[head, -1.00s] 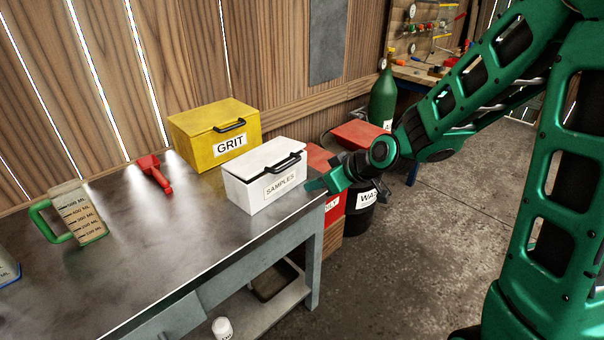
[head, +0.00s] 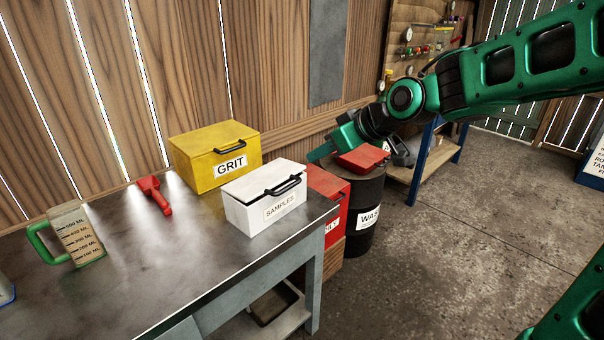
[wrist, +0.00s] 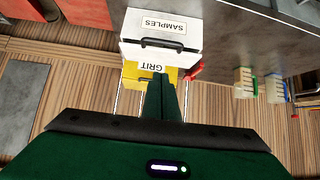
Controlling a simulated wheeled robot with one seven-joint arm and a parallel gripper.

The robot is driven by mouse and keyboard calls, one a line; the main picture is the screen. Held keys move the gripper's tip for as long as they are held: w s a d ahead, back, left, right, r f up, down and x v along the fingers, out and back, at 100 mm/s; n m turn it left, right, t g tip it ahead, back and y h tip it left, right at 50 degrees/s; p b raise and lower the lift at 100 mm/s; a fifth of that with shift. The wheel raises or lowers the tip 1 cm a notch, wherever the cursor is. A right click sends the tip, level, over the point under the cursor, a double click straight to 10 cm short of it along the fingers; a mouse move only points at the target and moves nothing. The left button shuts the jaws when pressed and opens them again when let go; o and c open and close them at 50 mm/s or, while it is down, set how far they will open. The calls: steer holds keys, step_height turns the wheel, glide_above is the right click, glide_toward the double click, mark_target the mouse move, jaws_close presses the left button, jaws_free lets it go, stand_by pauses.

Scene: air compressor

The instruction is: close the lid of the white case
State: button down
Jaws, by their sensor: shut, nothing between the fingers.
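The white case (head: 256,215), labelled SAMPLES, stands on the grey workbench (head: 150,265) near its right end. Its lid (head: 262,178) lies down over the box, with a black handle at the front edge; I see no clear gap under it. In the wrist view the white case (wrist: 160,57) shows upside down, its lid also flat. My green gripper (head: 314,156) is shut and empty, just right of and above the case's back right corner in the head view. Its fingers also show in the wrist view (wrist: 166,80), overlapping the yellow case. Contact with the lid is not visible.
A yellow GRIT case (head: 195,165) stands behind the white case. A red tool (head: 155,194) and a measuring jug (head: 78,238) are to the left. Right of the bench stand a red box (head: 330,190) and a dark barrel (head: 367,195). Open floor lies further right.

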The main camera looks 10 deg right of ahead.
steer(key=s+d+f+x, duration=0.1)
steer(key=f+x, duration=0.1)
steer(key=x, duration=1)
steer(key=shift+f, duration=0.35)
steer(key=shift+s, duration=0.1)
steer(key=f, duration=0.2)
steer(key=shift+s+d+f, duration=0.2)
steer(key=shift+s+f, duration=0.1)
steer(key=shift+f, duration=0.1)
steer(key=shift+r, duration=0.1)
